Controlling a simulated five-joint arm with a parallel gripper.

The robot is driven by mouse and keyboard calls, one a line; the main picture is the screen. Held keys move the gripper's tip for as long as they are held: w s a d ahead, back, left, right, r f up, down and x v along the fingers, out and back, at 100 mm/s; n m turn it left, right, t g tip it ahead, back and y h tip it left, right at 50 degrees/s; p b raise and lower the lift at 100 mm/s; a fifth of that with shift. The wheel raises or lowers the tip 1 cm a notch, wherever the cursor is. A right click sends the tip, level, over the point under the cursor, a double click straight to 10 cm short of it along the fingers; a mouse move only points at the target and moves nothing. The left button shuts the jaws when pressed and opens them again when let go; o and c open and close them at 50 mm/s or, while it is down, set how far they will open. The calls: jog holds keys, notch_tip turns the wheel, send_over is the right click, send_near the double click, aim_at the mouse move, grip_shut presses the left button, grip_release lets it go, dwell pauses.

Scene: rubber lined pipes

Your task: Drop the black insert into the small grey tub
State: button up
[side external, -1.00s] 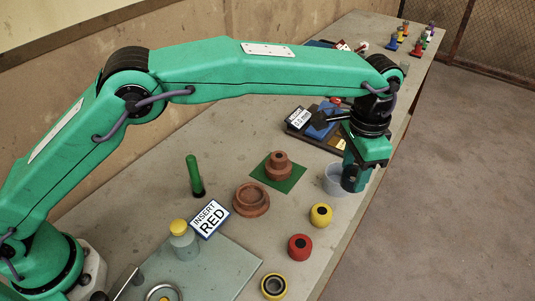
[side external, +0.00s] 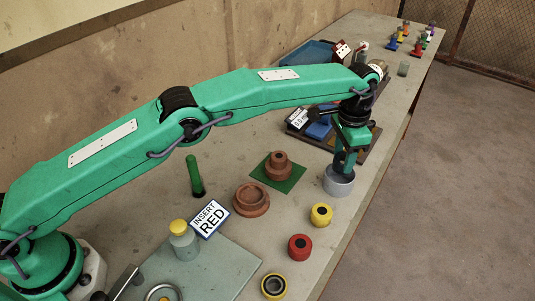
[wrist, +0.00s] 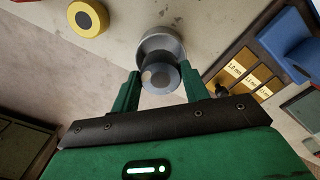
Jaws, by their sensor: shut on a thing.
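My gripper (side external: 345,166) points down right over the small grey tub (side external: 338,187). In the wrist view my gripper (wrist: 160,82) is shut on the black insert (wrist: 160,78), a dark cylinder with a pale patch on its near end. The tub (wrist: 163,38) shows just beyond the insert, its round rim partly covered by it. In the side view the insert is hidden by the fingers and the tub's rim. I cannot tell whether the insert's lower end is inside the tub or just above it.
A yellow ring (side external: 321,215) and a red ring (side external: 299,247) stand nearer on the bench. A brown stepped part (side external: 278,167) sits on a green mat left of the tub. A dark board with a blue block (side external: 318,130) lies behind. The bench edge is close on the right.

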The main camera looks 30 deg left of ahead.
aim_at(343, 158)
jog(key=shift+f, duration=2.85)
jog(key=o, duration=1)
jog(key=shift+s+r, duration=0.1)
jog(key=shift+r, duration=4.5)
